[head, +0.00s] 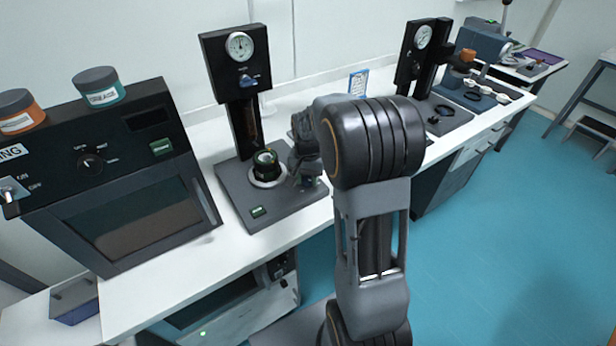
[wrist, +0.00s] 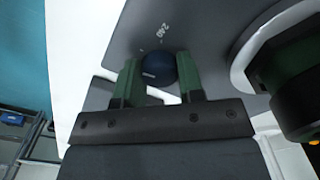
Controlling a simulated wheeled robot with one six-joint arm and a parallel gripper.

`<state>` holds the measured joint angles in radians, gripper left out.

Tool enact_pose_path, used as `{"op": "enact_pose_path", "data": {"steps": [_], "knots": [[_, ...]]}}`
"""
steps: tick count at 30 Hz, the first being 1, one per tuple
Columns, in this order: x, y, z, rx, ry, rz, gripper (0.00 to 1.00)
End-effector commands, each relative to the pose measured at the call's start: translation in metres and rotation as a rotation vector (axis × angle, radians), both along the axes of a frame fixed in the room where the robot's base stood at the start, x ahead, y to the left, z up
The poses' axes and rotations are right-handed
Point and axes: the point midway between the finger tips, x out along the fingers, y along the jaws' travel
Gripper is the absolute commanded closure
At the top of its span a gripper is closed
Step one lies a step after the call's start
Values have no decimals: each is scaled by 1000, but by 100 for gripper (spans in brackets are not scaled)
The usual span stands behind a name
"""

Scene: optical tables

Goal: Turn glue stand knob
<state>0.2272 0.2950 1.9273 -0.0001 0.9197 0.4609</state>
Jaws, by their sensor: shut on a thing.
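The glue stand's grey base plate (head: 233,190) lies on the white bench, with a dark column and a gauge head (head: 240,47) above it. In the wrist view a small dark blue round knob (wrist: 158,72) sits on the grey plate (wrist: 205,25), with pale markings beside it. My gripper (wrist: 160,68) has its two green fingers closed on the knob, one on each side. In the head view my gripper (head: 306,172) is low at the plate's right side, and the knob there is hidden behind it.
A round green-topped part in a white ring (head: 268,181) stands on the plate, close left of my gripper. A dark oven-like box (head: 120,190) with two jars stands at left. A second gauge stand (head: 420,45) is farther right. Open blue floor lies at right.

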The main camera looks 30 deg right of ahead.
Motion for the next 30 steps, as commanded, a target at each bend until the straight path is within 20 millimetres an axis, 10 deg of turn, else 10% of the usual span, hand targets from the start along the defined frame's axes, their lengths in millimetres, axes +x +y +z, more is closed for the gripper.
{"op": "enact_pose_path", "data": {"steps": [30], "knots": [[0, 0, 1, 0, -2, -941, 88]]}}
